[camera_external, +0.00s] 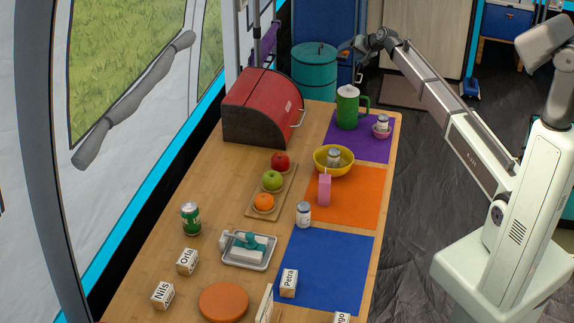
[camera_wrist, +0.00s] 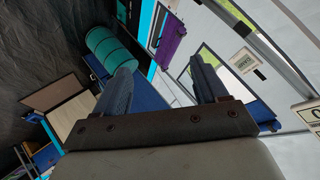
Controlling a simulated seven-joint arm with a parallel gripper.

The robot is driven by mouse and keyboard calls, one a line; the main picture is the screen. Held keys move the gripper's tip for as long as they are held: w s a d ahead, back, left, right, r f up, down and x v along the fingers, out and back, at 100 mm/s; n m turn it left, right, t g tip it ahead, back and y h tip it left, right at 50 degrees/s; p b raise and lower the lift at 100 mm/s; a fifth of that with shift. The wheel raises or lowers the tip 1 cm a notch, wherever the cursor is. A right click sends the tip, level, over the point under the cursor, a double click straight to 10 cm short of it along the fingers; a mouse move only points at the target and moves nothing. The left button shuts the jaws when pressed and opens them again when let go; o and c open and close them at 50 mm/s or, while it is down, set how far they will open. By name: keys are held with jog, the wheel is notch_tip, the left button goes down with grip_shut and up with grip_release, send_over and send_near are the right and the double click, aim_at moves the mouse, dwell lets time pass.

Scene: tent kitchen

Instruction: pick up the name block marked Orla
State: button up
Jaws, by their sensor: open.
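The name block marked Orla (camera_external: 187,262) is a small pale block with dark lettering. It stands on the bare wooden table at the left in the external view, behind the Nils block (camera_external: 162,295). My gripper (camera_external: 352,47) is high up beyond the far end of the table, far from the Orla block. In the wrist view my gripper (camera_wrist: 163,75) has its two fingers spread, with nothing between them. The Orla block does not show in the wrist view.
The Petra block (camera_external: 289,284) lies on the blue mat (camera_external: 335,262). A green can (camera_external: 191,218), a tray (camera_external: 248,251) and a round orange-brown disc (camera_external: 223,302) are near the Orla block. A red bread box (camera_external: 262,107) and green pitcher (camera_external: 347,107) stand at the far end.

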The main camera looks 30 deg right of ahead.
jog(key=s+a+f+g+y, duration=0.1)
jog(key=a+f+g, duration=0.1)
jog(key=a, duration=1.3)
jog(key=a+f+g+y, duration=0.1)
jog(key=a+f+g, duration=0.1)
jog(key=a, duration=1.2)
jog(key=s+a+f+m+g, duration=0.15)
jog(key=s+a, duration=0.35)
jog(key=a, duration=0.7)
jog(key=s+a+f+n+g, duration=0.15)
jog(key=s+a, duration=0.25)
jog(key=a, duration=0.8)
jog(key=m+g+h, duration=0.3)
jog(key=h, duration=0.1)
send_over(187, 256)
notch_tip(187, 256, down, 3)
jog(key=f, duration=0.7)
jog(key=shift+w+a+f, duration=0.1)
jog(key=shift+w+f, duration=0.2)
jog(key=shift+s+f, duration=0.2)
jog(key=shift+f, duration=2.45)
jog(key=shift+c, duration=0.3)
